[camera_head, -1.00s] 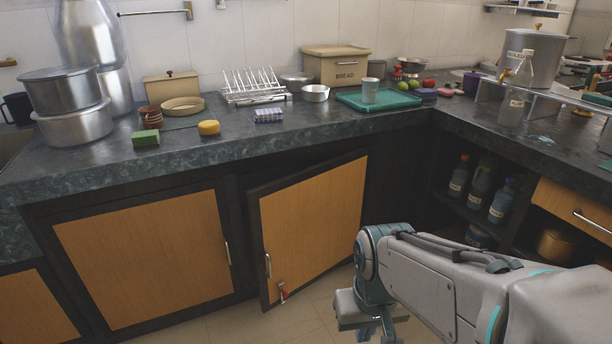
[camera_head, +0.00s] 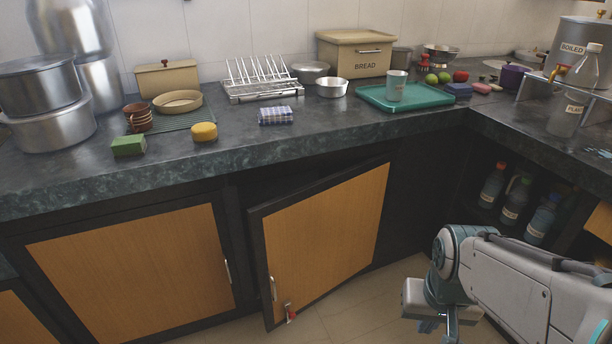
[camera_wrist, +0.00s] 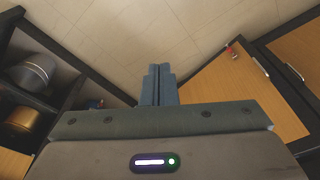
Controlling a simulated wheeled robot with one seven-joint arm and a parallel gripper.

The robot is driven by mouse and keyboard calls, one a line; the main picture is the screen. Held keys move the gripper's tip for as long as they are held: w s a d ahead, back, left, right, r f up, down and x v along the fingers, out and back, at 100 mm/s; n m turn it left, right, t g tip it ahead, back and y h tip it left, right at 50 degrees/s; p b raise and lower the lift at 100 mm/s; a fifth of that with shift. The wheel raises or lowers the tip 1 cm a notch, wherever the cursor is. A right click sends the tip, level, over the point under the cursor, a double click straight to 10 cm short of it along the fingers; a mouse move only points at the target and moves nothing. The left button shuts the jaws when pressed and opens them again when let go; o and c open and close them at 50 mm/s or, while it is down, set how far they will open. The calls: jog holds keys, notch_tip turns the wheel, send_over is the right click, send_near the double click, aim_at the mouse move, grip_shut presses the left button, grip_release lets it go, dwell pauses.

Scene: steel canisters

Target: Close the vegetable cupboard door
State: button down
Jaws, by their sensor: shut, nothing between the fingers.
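A cupboard door (camera_head: 325,243) with a wooden panel and dark frame stands ajar below the counter. It is hinged on its right side, and its left edge stands out from the cupboard. It has a metal handle (camera_head: 273,288) and a small red item (camera_head: 290,313) near its lower left corner. In the wrist view the door (camera_wrist: 225,85) lies to the right of my gripper (camera_wrist: 158,70). My gripper is shut and empty, above the floor and apart from the door. In the head view my gripper (camera_head: 436,325) is low, right of the door.
A closed cupboard door (camera_head: 130,270) is to the left. An open shelf with bottles (camera_head: 515,200) is at the right. The counter (camera_head: 340,130) above holds pots, a dish rack and a green tray (camera_head: 405,98). Tiled floor (camera_head: 375,300) in front is clear.

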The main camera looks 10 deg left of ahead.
jog(key=w+a+f+m+t, duration=0.2)
jog(key=w+t, duration=0.1)
jog(key=w, duration=0.6)
jog(key=m+t+y+p, duration=0.2)
jog(key=m+t+y, duration=0.45)
jog(key=y, duration=0.45)
send_near(272, 209)
jog(key=shift+g, duration=0.35)
jog(key=b+x, duration=0.4)
jog(key=x, duration=0.1)
jog(key=shift+d+f, duration=0.1)
jog(key=shift+d, duration=0.05)
jog(key=shift+w+a, duration=0.5)
jog(key=shift+w+a+h, duration=0.1)
jog(key=shift+w+h, duration=0.05)
jog(key=shift+h, duration=0.15)
